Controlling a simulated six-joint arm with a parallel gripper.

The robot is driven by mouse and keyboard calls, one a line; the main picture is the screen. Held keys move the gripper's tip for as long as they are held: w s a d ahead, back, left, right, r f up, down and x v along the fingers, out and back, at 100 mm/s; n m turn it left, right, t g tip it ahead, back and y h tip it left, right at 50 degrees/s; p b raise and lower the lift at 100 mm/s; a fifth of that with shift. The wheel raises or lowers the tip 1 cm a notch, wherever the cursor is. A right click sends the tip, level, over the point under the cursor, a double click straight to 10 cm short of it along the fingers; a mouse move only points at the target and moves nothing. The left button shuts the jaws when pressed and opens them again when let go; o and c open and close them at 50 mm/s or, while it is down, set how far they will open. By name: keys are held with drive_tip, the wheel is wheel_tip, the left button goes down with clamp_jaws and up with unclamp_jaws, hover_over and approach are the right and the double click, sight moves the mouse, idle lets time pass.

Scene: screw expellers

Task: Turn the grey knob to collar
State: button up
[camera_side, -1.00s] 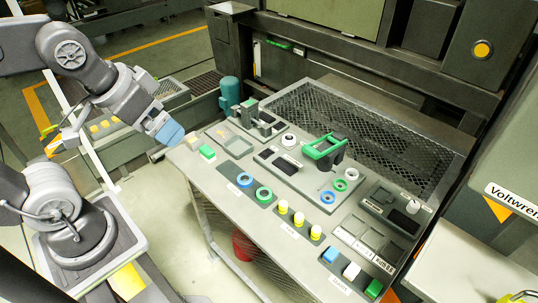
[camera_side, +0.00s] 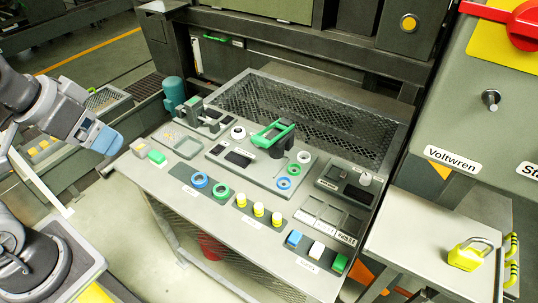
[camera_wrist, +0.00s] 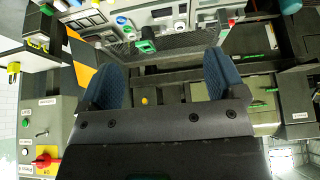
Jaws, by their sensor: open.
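A pale grey knob (camera_side: 365,179) stands on a dark module at the right end of the workbench panel (camera_side: 262,236). Another light knob (camera_side: 238,132) sits at the back of the panel and a silver-grey one (camera_side: 491,99) is on the cabinet at right. I cannot tell which is the task's knob, and no label reading collar is legible. My gripper (camera_side: 105,138), with blue fingertips, is in the air off the panel's left end, apart from every knob. In the wrist view my gripper (camera_wrist: 160,80) is open and empty, with its fingers wide apart.
A green-handled device (camera_side: 272,134), blue and green rings, yellow buttons (camera_side: 258,209) and coloured blocks crowd the panel. A mesh guard (camera_side: 310,125) stands behind. A yellow padlock (camera_side: 466,256) lies on the side table at right. Space above the panel's front is clear.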

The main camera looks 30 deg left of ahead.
drive_tip(key=w+m, duration=0.1)
drive_tip(key=w, duration=0.3)
drive_tip(key=w+r+m, duration=0.1)
drive_tip(key=w, duration=0.3)
drive_tip(key=w+m+g+h, duration=0.1)
drive_tip(key=w, duration=0.3)
drive_tip(key=shift+d+r, duration=0.2)
drive_tip(key=shift+d, duration=0.15)
drive_tip(key=c, duration=0.6)
drive_tip(key=shift+o, duration=0.2)
drive_tip(key=w+f+m+g+h, duration=0.15)
drive_tip(key=w+f, duration=0.35)
drive_tip(key=w, duration=0.5)
drive_tip(key=w+f+m+t, duration=0.1)
drive_tip(key=w+f+m, duration=0.3)
drive_tip(key=w, duration=0.5)
drive_tip(key=shift+m+g+h, duration=0.25)
drive_tip(key=shift+g+h, duration=0.1)
drive_tip(key=shift+g, duration=0.1)
drive_tip(key=w+a+x, duration=0.1)
drive_tip(key=x, duration=0.7)
drive_tip(key=w+a+x, duration=0.1)
drive_tip(key=a+x, duration=0.1)
drive_tip(key=x, duration=0.6)
drive_tip(key=w+a+x, duration=0.1)
drive_tip(key=x, duration=0.7)
drive_tip(key=shift+w+a+f, duration=0.25)
drive_tip(key=shift+w+f, duration=0.1)
drive_tip(key=shift+f, duration=0.2)
